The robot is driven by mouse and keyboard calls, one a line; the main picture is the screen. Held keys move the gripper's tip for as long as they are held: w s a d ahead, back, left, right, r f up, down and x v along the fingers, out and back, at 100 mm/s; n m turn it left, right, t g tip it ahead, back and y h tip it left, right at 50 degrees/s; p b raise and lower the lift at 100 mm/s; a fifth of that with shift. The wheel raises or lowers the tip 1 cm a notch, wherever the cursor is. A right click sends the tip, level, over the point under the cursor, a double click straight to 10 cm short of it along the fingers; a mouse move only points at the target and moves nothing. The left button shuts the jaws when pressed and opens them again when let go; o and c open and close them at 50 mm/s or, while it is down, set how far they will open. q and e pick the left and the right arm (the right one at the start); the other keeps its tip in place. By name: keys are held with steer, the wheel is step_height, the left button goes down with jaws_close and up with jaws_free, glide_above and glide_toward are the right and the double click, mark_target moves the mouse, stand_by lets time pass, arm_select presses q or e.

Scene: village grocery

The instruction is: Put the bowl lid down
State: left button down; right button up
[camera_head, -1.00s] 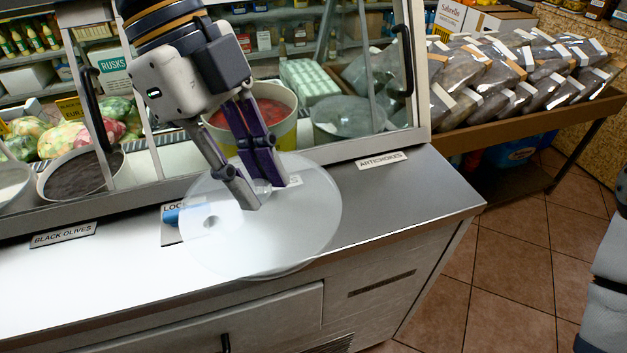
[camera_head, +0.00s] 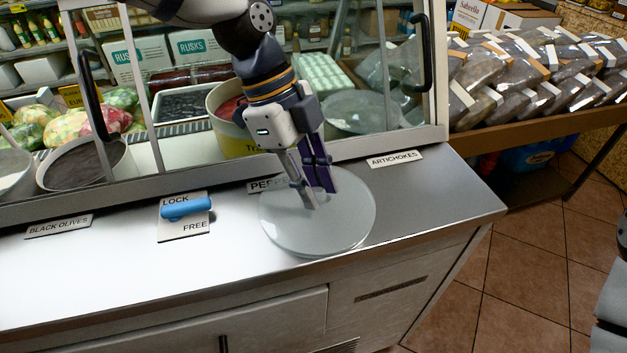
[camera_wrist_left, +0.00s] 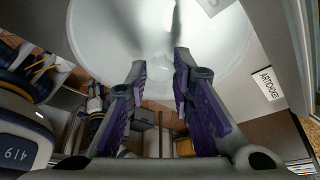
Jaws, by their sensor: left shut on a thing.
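The bowl lid (camera_head: 345,222) is a round, translucent disc. It lies nearly level at the front right of the steel counter (camera_head: 425,190), resting on it or very close above it; I cannot tell which. My left gripper (camera_head: 314,202) comes down from above and is shut on the lid near its middle; the fingertips hide the grip point. In the left wrist view the pale lid (camera_wrist_left: 105,35) fills the top, beyond the fingers (camera_wrist_left: 156,72). My right gripper is not in view.
A lock/free plate with a blue handle (camera_head: 187,207) is left of the lid. The glass display case with bowls, including a yellow one (camera_head: 232,138), stands behind. An artichokes label (camera_head: 394,159) is to the right. The counter's front edge is close to the lid.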

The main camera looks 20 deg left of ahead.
arm_select(q)
steer(key=shift+f, duration=0.1)
steer(key=c, duration=1.4)
jaws_free()
steer(key=v, duration=1.2)
steer(key=shift+p, duration=0.3)
steer(key=shift+d, duration=0.1)
